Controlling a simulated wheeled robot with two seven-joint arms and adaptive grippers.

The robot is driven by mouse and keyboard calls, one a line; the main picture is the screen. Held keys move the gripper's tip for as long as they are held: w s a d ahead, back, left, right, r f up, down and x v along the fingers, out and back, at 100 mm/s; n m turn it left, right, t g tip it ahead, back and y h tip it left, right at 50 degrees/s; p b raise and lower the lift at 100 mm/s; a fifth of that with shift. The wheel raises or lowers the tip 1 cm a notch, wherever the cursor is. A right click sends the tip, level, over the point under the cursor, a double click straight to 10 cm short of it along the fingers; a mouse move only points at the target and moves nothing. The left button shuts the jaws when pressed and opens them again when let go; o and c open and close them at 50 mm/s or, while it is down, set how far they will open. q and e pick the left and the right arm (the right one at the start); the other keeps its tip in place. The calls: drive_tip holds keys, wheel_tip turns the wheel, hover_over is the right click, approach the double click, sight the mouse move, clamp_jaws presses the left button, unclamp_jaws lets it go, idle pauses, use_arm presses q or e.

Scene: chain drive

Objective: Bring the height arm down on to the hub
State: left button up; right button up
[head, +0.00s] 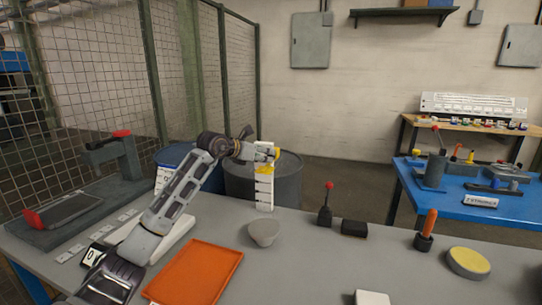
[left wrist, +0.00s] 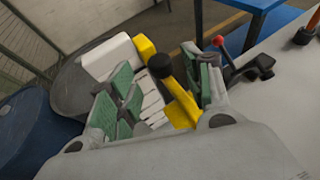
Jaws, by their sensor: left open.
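The height arm is a yellow bar (left wrist: 176,94) with a black knob on its end, on a white post (head: 265,188) with dark scale marks. In the head view the post stands upright at the table's back edge, and yellow parts (head: 264,169) show near its top. My left gripper (head: 264,153) is at the top of the post. In the left wrist view its green-padded fingers (left wrist: 168,80) are apart, with the yellow bar and knob between them. I cannot tell whether they touch it. I cannot make out the hub for certain. My right gripper is not in view.
An orange tray (head: 198,272) and a grey tapered piece (head: 264,233) lie on the grey table. A red-knobbed lever (head: 326,205), a black block (head: 354,229), an orange-handled tool (head: 428,228) and a yellow-topped round pad (head: 468,262) stand to the right. A dark drum is behind.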

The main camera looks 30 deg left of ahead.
use_arm(q)
drive_tip(key=x, duration=0.3)
drive_tip(key=shift+x, duration=0.9)
drive_tip(key=shift+w+f, duration=0.1)
drive_tip(key=shift+w, duration=0.15)
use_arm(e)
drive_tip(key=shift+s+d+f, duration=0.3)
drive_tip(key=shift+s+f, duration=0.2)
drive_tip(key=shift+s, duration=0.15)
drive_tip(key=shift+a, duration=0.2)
use_arm(q)
drive_tip(key=c, duration=1.1)
clamp_jaws()
drive_tip(key=shift+f, duration=0.1)
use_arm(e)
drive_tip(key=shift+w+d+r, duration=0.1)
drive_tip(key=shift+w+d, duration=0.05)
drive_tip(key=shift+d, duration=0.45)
